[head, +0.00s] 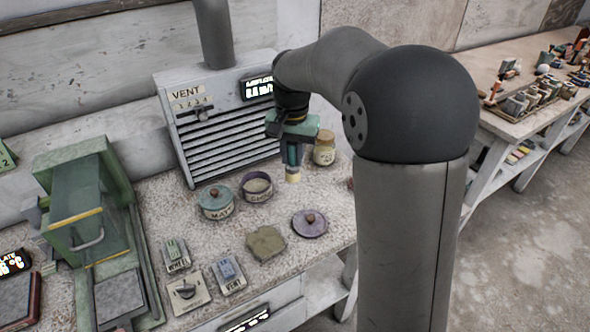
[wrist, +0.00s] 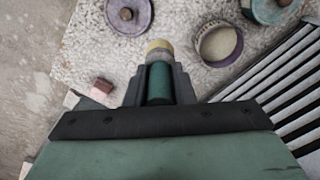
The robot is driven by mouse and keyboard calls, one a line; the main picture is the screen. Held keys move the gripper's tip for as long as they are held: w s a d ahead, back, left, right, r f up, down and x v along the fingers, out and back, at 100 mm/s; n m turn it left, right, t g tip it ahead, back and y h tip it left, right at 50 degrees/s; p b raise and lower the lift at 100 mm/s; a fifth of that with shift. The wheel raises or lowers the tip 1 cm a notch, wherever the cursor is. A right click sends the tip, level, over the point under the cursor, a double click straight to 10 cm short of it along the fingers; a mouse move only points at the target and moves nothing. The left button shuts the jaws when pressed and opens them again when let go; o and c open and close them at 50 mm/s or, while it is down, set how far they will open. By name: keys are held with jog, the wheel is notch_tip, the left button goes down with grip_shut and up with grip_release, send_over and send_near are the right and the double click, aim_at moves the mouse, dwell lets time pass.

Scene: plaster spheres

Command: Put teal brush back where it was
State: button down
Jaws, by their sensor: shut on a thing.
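My gripper (wrist: 160,85) is shut on the teal brush (wrist: 159,78), which shows as a teal cylinder with a pale yellow tip in the wrist view. In the head view, the gripper (head: 292,135) hangs over the bench and the brush (head: 293,160) points down from it, its pale end lowest. The brush is in front of the vent unit, just left of a cream jar (head: 324,150). I cannot tell whether the brush's tip touches the bench.
A teal lidded pot (head: 215,203), an open purple-grey pot (head: 257,187) and a purple lid (head: 310,223) stand nearby. The slatted vent unit (head: 215,125) rises behind. A green-grey cloth-like piece (head: 266,243) lies in front. Speckled bench (head: 340,205) is bare at the right.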

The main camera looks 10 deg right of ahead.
jog(key=shift+w+d+f+p, duration=0.3)
jog(key=shift+w+f+p, duration=0.1)
jog(key=shift+w+f, duration=1.45)
jog(key=shift+w+d+f+p, duration=0.35)
jog(key=shift+w+f, duration=1.15)
jog(key=shift+f, duration=0.5)
jog(key=shift+w+d+f+p, duration=0.25)
jog(key=shift+w+f+p, duration=0.15)
jog(key=shift+w+f, duration=1.45)
jog(key=c, duration=1.2)
grip_release()
jog(key=shift+s+f, duration=0.15)
jog(key=shift+c, duration=0.2)
notch_tip(320, 180, up, 12)
jog(key=s+r+n, duration=0.3)
jog(key=s, duration=1.5)
jog(key=s+f+n, duration=0.1)
jog(key=s+f, duration=0.2)
jog(key=s, duration=0.6)
jog(key=s+f+n, duration=0.1)
jog(key=s+f, duration=0.2)
jog(key=s, duration=0.7)
jog(key=shift+a+f+n+b, duration=0.3)
jog(key=shift+a+n+b, duration=0.05)
jog(key=shift+n+b, duration=0.05)
